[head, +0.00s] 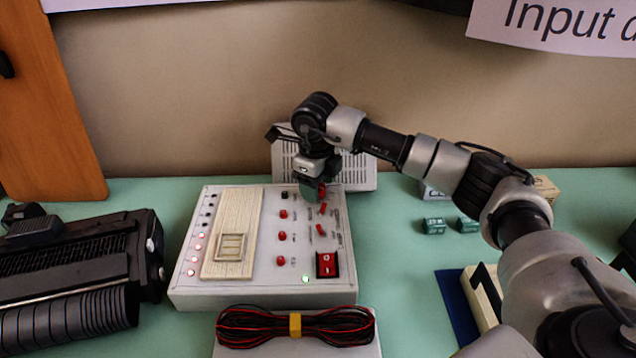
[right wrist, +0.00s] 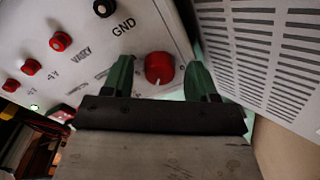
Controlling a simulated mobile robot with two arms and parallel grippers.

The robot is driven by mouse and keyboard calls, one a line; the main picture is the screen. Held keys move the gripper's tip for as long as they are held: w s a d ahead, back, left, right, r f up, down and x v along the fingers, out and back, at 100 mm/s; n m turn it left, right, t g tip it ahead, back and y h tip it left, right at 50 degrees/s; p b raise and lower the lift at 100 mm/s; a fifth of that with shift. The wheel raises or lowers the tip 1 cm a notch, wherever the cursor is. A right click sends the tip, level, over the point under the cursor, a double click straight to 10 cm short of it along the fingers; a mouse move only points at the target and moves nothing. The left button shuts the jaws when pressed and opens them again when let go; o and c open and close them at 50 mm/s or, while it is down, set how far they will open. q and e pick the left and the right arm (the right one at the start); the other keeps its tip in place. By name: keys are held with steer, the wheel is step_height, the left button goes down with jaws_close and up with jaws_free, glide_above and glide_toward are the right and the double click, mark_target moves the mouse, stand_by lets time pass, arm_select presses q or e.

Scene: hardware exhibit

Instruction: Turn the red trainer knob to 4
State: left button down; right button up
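The trainer (head: 210,290) is a white box with a light wood-toned panel, lying on the green table. Its red knob (right wrist: 159,68) is round and sits near the panel's edge in the right wrist view. In the head view it is at the back right corner, largely hidden by my right gripper (head: 318,186). In the right wrist view the right gripper (right wrist: 159,64) is open, its two green fingers on either side of the knob. Visible gaps separate them from it. I cannot read the knob's setting. My left gripper is not in view.
A grey vented box (head: 358,172) stands right behind the trainer. Red terminals (head: 282,237) and a red rocker switch (head: 327,264) are on the panel. A cable bundle (head: 260,328) lies in front. A black machine (head: 75,265) is at left, small green blocks (head: 434,226) at right.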

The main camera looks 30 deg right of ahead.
step_height(320, 180, up, 11)
steer(key=shift+s+a+f, duration=0.15)
steer(key=shift+a, duration=0.1)
stand_by(0.4)
stand_by(0.4)
